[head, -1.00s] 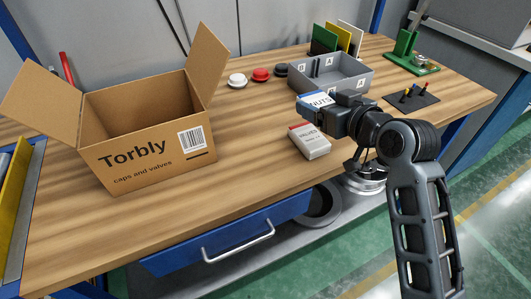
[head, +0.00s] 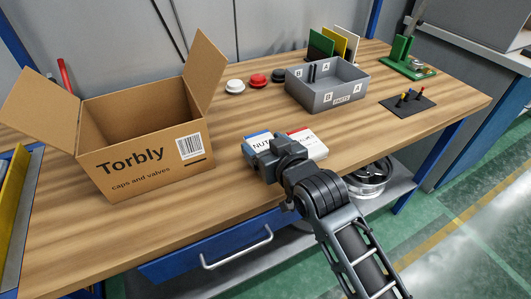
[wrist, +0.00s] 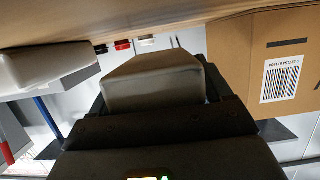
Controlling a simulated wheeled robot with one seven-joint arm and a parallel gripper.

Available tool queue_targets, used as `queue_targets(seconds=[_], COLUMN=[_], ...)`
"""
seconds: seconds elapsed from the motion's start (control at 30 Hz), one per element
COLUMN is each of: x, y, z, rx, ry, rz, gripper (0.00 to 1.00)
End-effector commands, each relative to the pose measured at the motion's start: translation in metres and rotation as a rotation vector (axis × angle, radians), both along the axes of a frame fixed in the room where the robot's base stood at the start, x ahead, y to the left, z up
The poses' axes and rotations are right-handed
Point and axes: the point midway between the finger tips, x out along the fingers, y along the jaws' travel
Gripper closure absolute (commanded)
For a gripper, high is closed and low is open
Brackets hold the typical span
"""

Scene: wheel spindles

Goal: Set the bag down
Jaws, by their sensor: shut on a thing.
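The bag (head: 257,138) is pale with a blue-topped label reading "NUT". My gripper (head: 268,153) is shut on it near the front edge of the bench, left of a second bag (head: 309,146) with a red-topped label. My wrist partly hides the held bag. In the wrist view the held bag (wrist: 152,82) fills the middle between the dark fingers, and the second bag (wrist: 42,66) shows at the left. I cannot tell whether the held bag touches the benchtop.
An open carton marked Torbly (head: 150,165) stands to the left. A grey divided bin (head: 327,97) sits behind to the right. White, red and black caps (head: 258,81) lie at the back. Bare wood lies between the carton and the bags.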

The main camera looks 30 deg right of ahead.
Motion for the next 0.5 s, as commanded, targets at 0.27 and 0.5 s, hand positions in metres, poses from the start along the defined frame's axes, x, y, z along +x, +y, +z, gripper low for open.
queue_targets(seconds=[0.27, 0.5], x=[0.000, 0.000], y=[-0.001, -0.001], z=[-0.025, -0.027], rx=[0.000, 0.000], ry=[0.001, 0.001], rz=[-0.001, -0.001], gripper=[0.56, 0.56])
